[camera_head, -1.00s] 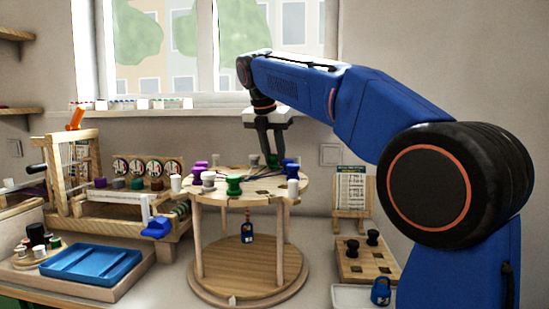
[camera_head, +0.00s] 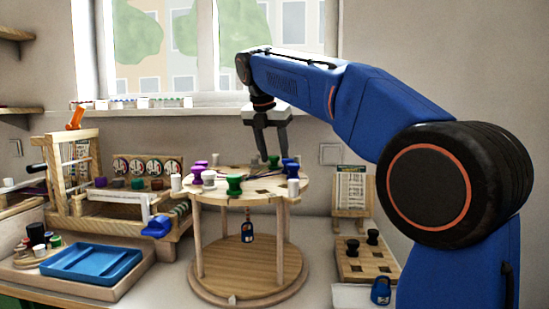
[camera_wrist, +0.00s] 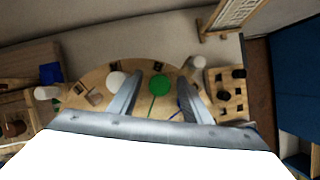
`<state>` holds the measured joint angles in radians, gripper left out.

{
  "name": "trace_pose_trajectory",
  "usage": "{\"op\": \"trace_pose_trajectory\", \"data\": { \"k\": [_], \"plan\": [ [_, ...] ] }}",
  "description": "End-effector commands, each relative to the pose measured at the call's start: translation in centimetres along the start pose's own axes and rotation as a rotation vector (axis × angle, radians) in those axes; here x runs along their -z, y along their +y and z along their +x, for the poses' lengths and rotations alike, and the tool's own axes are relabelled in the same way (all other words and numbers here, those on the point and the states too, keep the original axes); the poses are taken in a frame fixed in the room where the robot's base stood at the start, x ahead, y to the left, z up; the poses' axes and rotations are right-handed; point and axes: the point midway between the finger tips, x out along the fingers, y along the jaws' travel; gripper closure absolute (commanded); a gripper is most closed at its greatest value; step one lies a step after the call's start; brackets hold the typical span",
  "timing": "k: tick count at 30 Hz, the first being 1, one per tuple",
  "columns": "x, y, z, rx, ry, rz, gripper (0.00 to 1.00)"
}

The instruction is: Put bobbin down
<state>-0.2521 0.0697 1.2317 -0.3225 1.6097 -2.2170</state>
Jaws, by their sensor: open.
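A round wooden braiding stand (camera_head: 228,200) stands in the middle of the head view, with bobbins around its top disc. My gripper (camera_head: 274,152) is open above the far right part of that disc. A green bobbin (camera_head: 273,161) stands upright at the disc's far edge, just below and between my fingertips. In the wrist view this green bobbin (camera_wrist: 160,85) shows between the two spread fingers, with a green thread running from it. The fingers look clear of it. The dark blue bobbin (camera_head: 291,168) stands close to its right.
Purple, white and another green bobbin (camera_head: 234,185) stand around the disc. A wooden loom (camera_head: 75,165) and blue tray (camera_head: 92,263) are at left. A peg board (camera_head: 362,262) with dark pegs is at right. Air above the disc is free.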

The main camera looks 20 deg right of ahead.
Motion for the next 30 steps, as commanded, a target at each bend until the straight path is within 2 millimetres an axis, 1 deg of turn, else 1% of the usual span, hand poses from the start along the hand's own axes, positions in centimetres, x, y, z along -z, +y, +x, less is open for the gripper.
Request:
{"op": "trace_pose_trajectory", "data": {
  "k": [9, 12, 15, 21, 30],
  "plan": [
    [0.0, 0.1, -6.0, -0.002, -0.001, 0.000, 0.56],
    [0.0, 0.1, -7.8, -0.003, -0.002, -0.001, 0.56],
    [0.0, 0.1, -9.2, -0.002, -0.002, 0.000, 0.56],
    [0.0, 0.0, -10.7, 0.000, 0.000, -0.001, 0.56],
    [0.0, 0.0, -11.0, 0.000, 0.000, 0.000, 0.56]
  ]
}}
